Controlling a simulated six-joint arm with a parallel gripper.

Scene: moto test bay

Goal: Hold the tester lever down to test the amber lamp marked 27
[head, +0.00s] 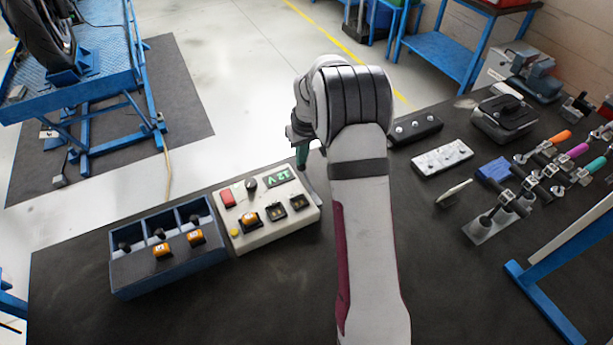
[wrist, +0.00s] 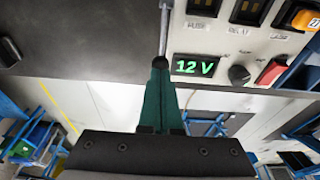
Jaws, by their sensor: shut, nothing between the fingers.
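The cream tester (head: 262,237) stands on the dark bench, its green display (head: 279,177) reading 12 V. An amber lamp (head: 249,219) sits in its lamp socket; in the wrist view this lamp (wrist: 305,18) shows the mark 27. The fuse and relay sockets beside it hold no amber lamp. The tester lever (wrist: 164,32) is a thin grey rod along the tester's display-side end. My gripper (wrist: 160,66) is shut and empty, its green fingertips at the lever's dark end; whether they touch cannot be told. In the head view my gripper (head: 303,158) is partly hidden by my arm.
A blue bin (head: 170,275) left of the tester has several compartments and two more amber lamps (head: 161,249) (head: 195,238). Right of my arm lie a white block (head: 441,158), a black bar (head: 415,128) and several clamps. The front bench is clear.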

